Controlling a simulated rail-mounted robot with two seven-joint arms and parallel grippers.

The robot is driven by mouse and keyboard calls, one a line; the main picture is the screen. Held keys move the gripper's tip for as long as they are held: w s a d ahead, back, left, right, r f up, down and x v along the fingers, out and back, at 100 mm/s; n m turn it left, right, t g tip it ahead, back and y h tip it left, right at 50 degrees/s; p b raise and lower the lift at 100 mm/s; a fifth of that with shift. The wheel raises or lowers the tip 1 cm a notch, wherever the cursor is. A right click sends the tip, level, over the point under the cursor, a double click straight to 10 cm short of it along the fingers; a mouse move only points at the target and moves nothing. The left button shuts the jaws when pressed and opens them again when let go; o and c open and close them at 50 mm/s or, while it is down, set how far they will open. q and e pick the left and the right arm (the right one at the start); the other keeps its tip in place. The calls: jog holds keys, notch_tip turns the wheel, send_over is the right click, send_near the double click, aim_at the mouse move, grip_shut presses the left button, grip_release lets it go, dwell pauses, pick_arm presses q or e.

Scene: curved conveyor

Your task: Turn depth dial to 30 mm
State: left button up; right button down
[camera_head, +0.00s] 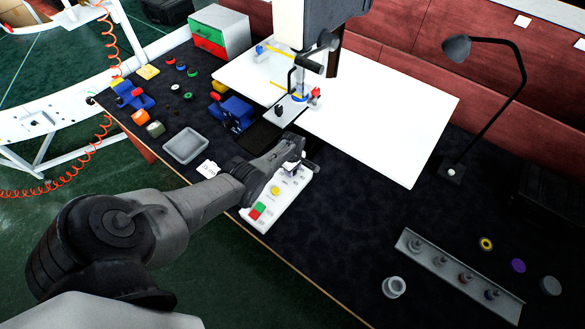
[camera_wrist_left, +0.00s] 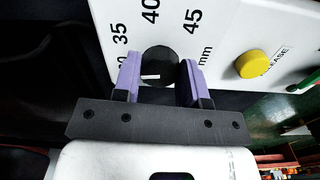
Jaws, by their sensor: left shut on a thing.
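The depth dial (camera_wrist_left: 160,66) is a round black knob with a short white mark near its lower left, on a white panel (camera_wrist_left: 225,38) printed 35, 40, 45 and mm. Another number left of the dial is partly hidden. My left gripper (camera_wrist_left: 160,85) is shut on the dial, one purple finger on each side. Which number the mark points at is unclear. In the head view the panel is the white control box (camera_head: 287,197), and my left gripper (camera_head: 291,166) is at its far end, covering the dial. My right gripper is out of view.
A yellow button (camera_wrist_left: 252,64) sits right of the dial; green (camera_head: 260,207) and red buttons are at the box's near end. The drilling machine (camera_head: 300,85) stands behind. A grey tray (camera_head: 185,146) and blue vise (camera_head: 236,112) are left. A lamp (camera_head: 487,42) stands right.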

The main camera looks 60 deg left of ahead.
pick_arm(q)
jog(key=shift+n, duration=1.6)
jog(key=o, duration=0.9)
jog(key=shift+o, duration=0.2)
jog(key=shift+r+p, duration=0.2)
jog(key=shift+p, duration=0.15)
notch_tip(320, 180, up, 13)
jog(key=p, duration=0.8)
jog(key=shift+r, duration=0.2)
